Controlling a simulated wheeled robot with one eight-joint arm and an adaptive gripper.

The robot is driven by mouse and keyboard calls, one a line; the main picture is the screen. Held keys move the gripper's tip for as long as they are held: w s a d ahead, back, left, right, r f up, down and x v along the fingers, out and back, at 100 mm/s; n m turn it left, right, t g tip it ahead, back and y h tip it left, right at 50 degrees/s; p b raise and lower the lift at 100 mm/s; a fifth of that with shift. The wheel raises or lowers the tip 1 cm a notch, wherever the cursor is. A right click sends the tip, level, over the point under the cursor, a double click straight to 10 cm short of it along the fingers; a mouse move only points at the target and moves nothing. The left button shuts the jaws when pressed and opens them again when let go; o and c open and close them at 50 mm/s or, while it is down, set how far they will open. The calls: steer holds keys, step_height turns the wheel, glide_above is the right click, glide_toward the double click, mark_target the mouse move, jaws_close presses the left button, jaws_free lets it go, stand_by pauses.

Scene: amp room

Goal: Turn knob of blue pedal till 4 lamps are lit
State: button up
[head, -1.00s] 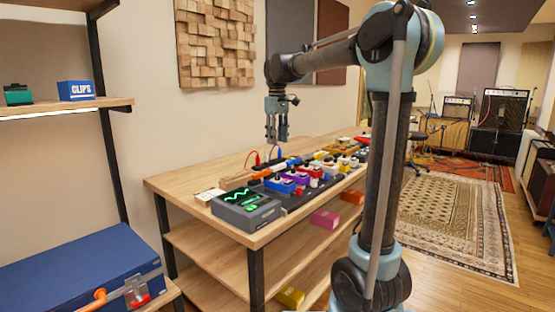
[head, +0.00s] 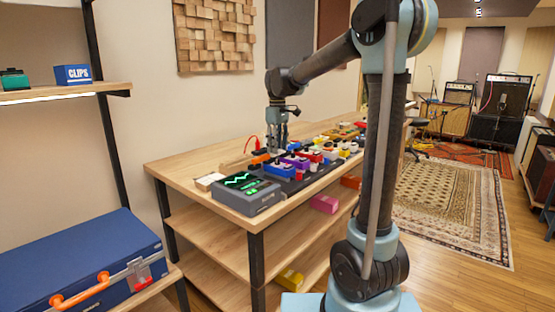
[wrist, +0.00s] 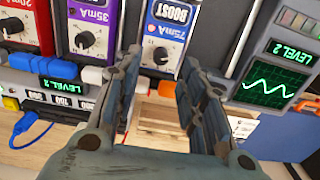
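The blue pedal (head: 279,170) sits on the pedalboard on the table. In the wrist view, the blue pedal (wrist: 178,14) carries a BOOST label, a 75mA marking and a black knob (wrist: 161,55) with a white pointer. My gripper (head: 277,149) points down over the board, near the blue pedal. In the wrist view, my gripper (wrist: 160,64) is open, its fingers apart and the knob showing between their tips. Nothing is held. I cannot tell whether the fingers touch the knob, or how many lamps are lit.
A purple pedal (wrist: 92,15) and a red pedal (wrist: 22,42) stand beside the blue one. A grey unit with a green wave screen (wrist: 268,88) reads LEVEL 2. A blue cable (wrist: 35,132) lies nearby.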

mark_target(277, 162)
steer(key=shift+f, duration=2.55)
jaws_close()
